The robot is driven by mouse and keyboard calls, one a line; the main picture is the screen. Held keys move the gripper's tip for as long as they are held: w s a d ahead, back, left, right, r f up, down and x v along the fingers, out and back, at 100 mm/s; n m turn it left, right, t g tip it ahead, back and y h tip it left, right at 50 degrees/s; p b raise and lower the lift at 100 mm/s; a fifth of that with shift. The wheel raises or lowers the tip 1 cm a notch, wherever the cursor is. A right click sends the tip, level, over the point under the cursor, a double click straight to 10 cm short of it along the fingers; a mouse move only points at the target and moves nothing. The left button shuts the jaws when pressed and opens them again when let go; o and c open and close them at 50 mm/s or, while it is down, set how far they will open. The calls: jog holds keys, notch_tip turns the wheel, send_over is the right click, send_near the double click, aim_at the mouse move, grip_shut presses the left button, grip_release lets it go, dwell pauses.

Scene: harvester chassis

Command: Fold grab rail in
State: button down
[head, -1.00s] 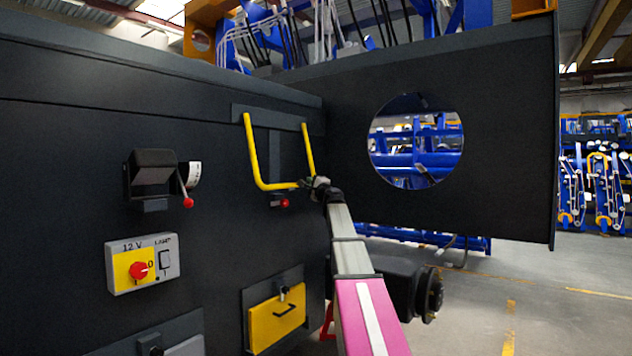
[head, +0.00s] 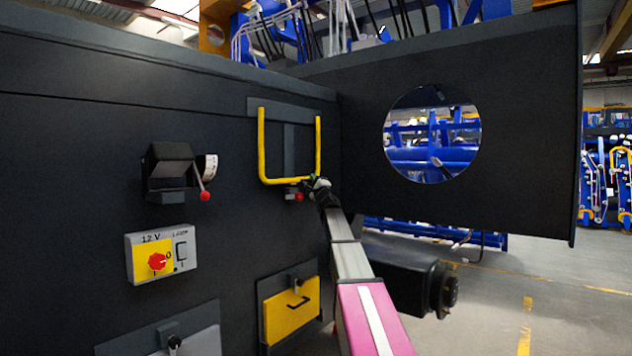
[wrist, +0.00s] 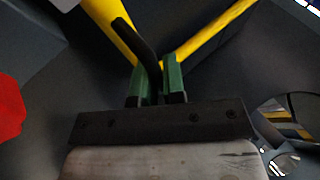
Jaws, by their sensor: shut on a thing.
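The yellow U-shaped grab rail (head: 262,145) hangs from a dark mount on the black side panel, near the inner corner. Its lower bar now looks nearly level and close to the panel. My gripper (head: 312,187) is at the rail's lower right corner and shut on it. In the wrist view the green fingers of my gripper (wrist: 157,76) close at the bend of the yellow rail (wrist: 205,40), with a dark curved piece crossing there. The fingertips partly hide the held part. A small red knob (head: 299,197) sits just below the lower bar; a red shape (wrist: 12,108) shows at the wrist view's left edge.
Left of the rail are a black lever unit (head: 172,170) with a red-tipped lever and a 12 V switch box (head: 160,252). A yellow hatch (head: 291,310) is below. A black panel (head: 530,130) with a round hole juts out on the right. Open floor lies beyond.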

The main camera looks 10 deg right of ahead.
jog(key=shift+w+a, duration=0.2)
jog(key=shift+w, duration=0.05)
jog(key=c, duration=1.5)
grip_release()
jog(key=v, duration=1.1)
jog(key=shift+s+d, duration=0.1)
